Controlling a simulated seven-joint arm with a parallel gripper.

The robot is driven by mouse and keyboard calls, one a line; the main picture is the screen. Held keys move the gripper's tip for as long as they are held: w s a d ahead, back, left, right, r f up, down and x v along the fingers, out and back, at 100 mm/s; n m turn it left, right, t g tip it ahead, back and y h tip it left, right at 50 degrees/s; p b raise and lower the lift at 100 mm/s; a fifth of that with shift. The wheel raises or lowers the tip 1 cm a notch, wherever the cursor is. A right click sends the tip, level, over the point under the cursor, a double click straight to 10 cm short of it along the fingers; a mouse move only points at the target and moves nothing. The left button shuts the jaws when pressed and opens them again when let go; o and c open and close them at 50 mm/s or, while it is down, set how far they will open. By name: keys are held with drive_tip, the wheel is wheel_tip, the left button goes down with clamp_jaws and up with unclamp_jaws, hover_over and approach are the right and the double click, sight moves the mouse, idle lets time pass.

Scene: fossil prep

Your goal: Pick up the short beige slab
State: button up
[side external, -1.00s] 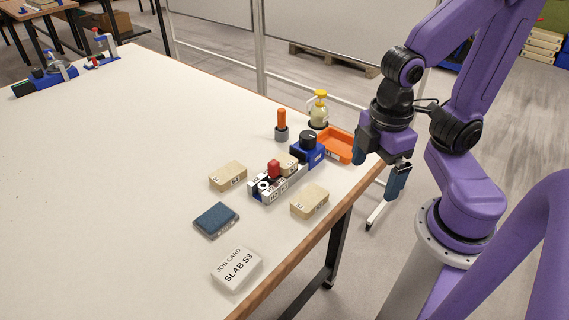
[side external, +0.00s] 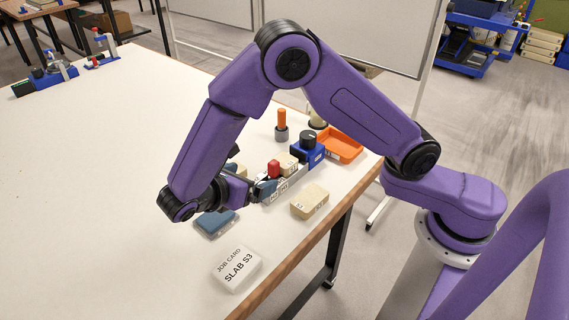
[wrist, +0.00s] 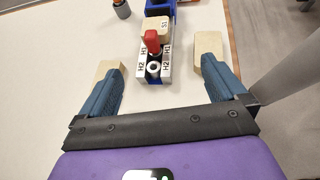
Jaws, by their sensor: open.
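Three beige slabs are in view. One marked S1 (wrist: 157,29) sits in the grey and blue holder (side external: 270,193) behind a red knob (side external: 273,168); it also shows in the side view (side external: 288,162). Another (side external: 310,202) lies near the table's front edge, and in the wrist view (wrist: 210,45) it is partly behind the right finger. A third (wrist: 108,69) lies left of the holder, mostly hidden by my arm in the side view. I cannot tell surely which is the short one. My gripper (wrist: 162,88) is open and empty, at the holder's near end.
A dark blue pad (side external: 214,224) and a job card reading SLAB S3 (side external: 237,268) lie nearer. Behind the holder are a blue block with a black knob (side external: 307,143), an orange tray (side external: 340,145) and an orange-handled tool (side external: 281,122).

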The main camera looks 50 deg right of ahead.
approach(279, 163)
drive_tip(key=x, duration=0.4)
drive_tip(key=f+x, duration=0.1)
drive_tip(key=x, duration=0.2)
drive_tip(key=shift+w+a+f, duration=0.1)
drive_tip(key=shift+w+a, duration=0.05)
drive_tip(key=shift+a, duration=0.05)
drive_tip(key=x, duration=0.2)
drive_tip(key=r+x, duration=0.1)
drive_tip(key=x, duration=0.1)
drive_tip(key=shift+w+d+f, duration=0.1)
drive_tip(key=shift+d, duration=0.2)
drive_tip(key=shift+w+d+f, duration=0.1)
drive_tip(key=shift+d+f, duration=0.2)
drive_tip(key=shift+d, duration=0.2)
drive_tip(key=c, duration=1.3)
